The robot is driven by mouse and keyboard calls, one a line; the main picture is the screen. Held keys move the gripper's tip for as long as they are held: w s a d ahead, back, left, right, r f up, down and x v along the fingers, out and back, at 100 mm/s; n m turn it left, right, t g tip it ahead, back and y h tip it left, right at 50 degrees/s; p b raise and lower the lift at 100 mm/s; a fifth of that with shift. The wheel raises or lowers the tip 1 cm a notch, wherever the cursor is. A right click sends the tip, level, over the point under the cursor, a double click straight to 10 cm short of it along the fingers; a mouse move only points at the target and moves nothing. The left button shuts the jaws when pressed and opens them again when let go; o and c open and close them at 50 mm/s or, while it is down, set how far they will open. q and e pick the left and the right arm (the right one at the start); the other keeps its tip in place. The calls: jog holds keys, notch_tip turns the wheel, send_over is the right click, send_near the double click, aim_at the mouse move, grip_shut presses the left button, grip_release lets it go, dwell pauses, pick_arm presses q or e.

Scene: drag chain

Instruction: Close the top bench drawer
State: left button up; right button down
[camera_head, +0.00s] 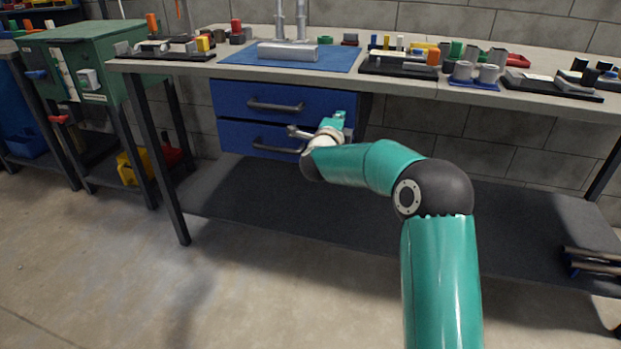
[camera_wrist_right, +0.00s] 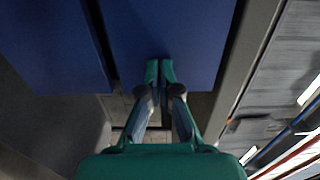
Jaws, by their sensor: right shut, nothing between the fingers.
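The top bench drawer (camera_head: 235,96) is a blue front with a dark bar handle (camera_head: 275,105), under the worktop. It seems to stand slightly forward of the lower blue drawer (camera_head: 237,136); how far is hard to tell. My right gripper (camera_head: 338,118) is shut and empty at the right end of the drawer fronts, right of the handles. In the right wrist view, the shut fingertips (camera_wrist_right: 160,68) overlap a blue drawer front (camera_wrist_right: 170,30), apparently the top one; I cannot tell whether they touch it. My left gripper is out of view.
The worktop (camera_head: 345,78) above carries a blue mat (camera_head: 235,57), trays and small parts. A bench leg (camera_head: 165,165) stands left of the drawers, and a dark lower shelf (camera_head: 260,205) lies beneath. A green cabinet (camera_head: 100,50) stands at left. The floor in front is clear.

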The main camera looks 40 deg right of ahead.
jog(key=shift+d+r, duration=0.15)
jog(key=shift+r, duration=0.15)
